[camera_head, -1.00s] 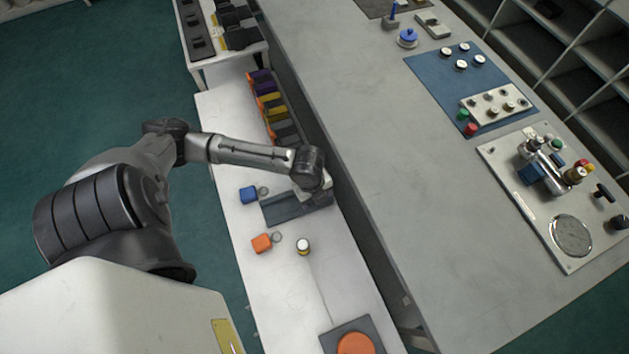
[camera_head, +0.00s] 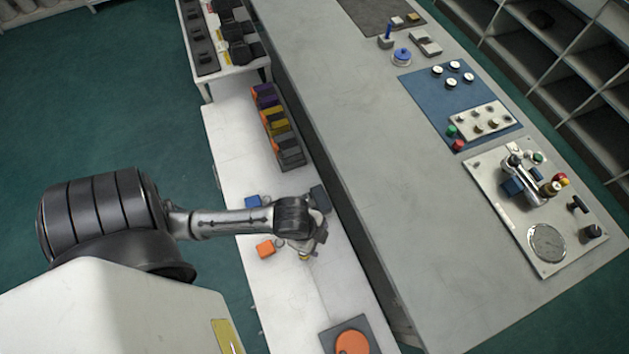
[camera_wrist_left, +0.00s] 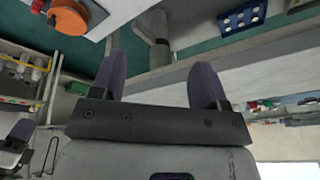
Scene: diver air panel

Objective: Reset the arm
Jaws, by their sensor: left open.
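My left arm reaches in from the left in the head view. Its gripper (camera_head: 306,246) is over the narrow white bench (camera_head: 300,290), partly hidden under the wrist. In the left wrist view the two purple fingers of the left gripper (camera_wrist_left: 160,82) stand wide apart with nothing between them.
An orange block (camera_head: 265,249) and a blue block (camera_head: 253,202) lie beside the arm. A rack of coloured pieces (camera_head: 279,127) stands farther up the bench. An orange disc (camera_head: 353,343) sits at the near end. The grey counter (camera_head: 370,160) carries panels at right.

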